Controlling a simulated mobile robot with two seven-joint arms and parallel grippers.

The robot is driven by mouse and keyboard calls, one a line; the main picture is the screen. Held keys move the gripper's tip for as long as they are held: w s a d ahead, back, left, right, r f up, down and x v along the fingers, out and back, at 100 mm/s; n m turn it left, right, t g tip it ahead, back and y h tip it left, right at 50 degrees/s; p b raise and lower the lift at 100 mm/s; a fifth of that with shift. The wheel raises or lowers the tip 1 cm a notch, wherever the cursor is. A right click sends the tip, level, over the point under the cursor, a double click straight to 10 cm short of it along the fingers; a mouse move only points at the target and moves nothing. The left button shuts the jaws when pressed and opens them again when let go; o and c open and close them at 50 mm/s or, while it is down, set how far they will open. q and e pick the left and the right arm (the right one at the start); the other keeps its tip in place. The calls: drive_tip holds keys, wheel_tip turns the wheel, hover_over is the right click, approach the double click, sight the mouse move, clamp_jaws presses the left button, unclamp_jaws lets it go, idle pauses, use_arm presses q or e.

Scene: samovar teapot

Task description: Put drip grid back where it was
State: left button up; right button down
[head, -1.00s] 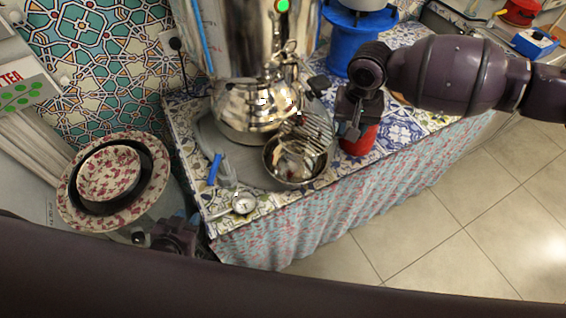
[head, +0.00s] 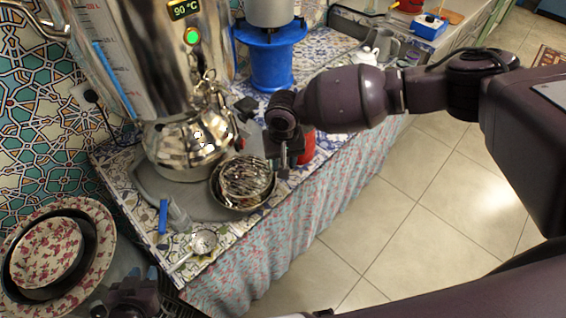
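The drip grid (head: 243,178), a round metal wire grid, lies at the mouth of the metal drip bowl (head: 238,206) below the shiny samovar (head: 165,60). It looks nearly level; whether it is fully seated is unclear. My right gripper (head: 284,164) comes in from the right and points down just beside the grid's right edge. Its fingertips are small and dark, so I cannot tell whether they touch the grid or are shut. My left gripper (head: 130,300) is low at the bottom left, beside the plates and far from the grid. Its fingers are unclear.
A red object (head: 306,146) stands close behind my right gripper. A blue stand (head: 268,62) is behind it. A round dial (head: 204,241) and a blue-handled tap (head: 163,216) are at the table's front left. Stacked floral plates (head: 48,250) are at left.

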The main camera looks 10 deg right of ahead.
drive_tip(key=shift+f, duration=1.4)
drive_tip(key=c, duration=0.7)
unclamp_jaws()
drive_tip(key=shift+c, duration=0.2)
wheel_tip(320, 180, up, 13)
drive_tip(key=shift+r+p, duration=0.1)
drive_tip(key=shift+p, duration=0.3)
